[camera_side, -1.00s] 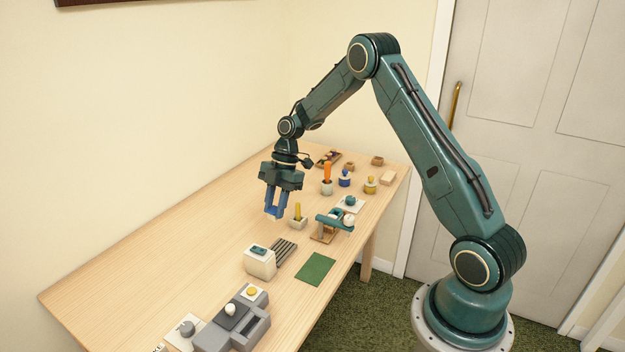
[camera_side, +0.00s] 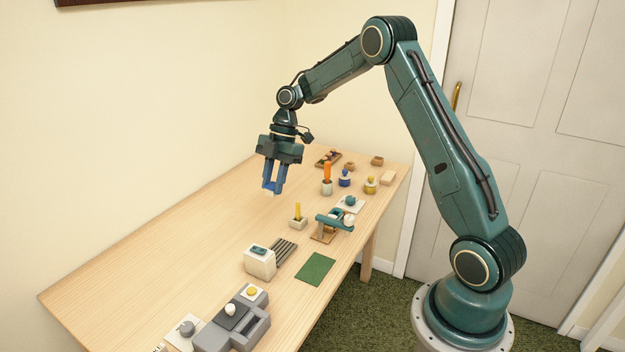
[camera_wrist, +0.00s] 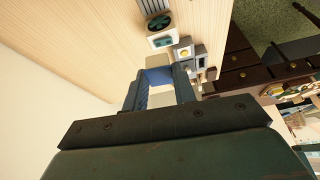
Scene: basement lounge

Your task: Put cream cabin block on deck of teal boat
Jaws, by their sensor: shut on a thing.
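My gripper (camera_side: 272,187) has blue fingers and hangs above the back left part of the table, clear of the surface. It is shut on a small cream block (camera_wrist: 158,62), which shows at the fingertips in the wrist view; the fingers hide much of it. A long teal form on a wooden base (camera_side: 334,223), with a pale round part, stands near the table's right edge. It looks like the teal boat, but its deck is too small to make out. It is to the right of and below my gripper.
A yellow peg in a pale holder (camera_side: 298,217) stands between my gripper and the teal form. A white box (camera_side: 260,262), a green mat (camera_side: 316,268) and a grey device (camera_side: 233,322) lie nearer the front. Small items crowd the back right. The table's left side is clear.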

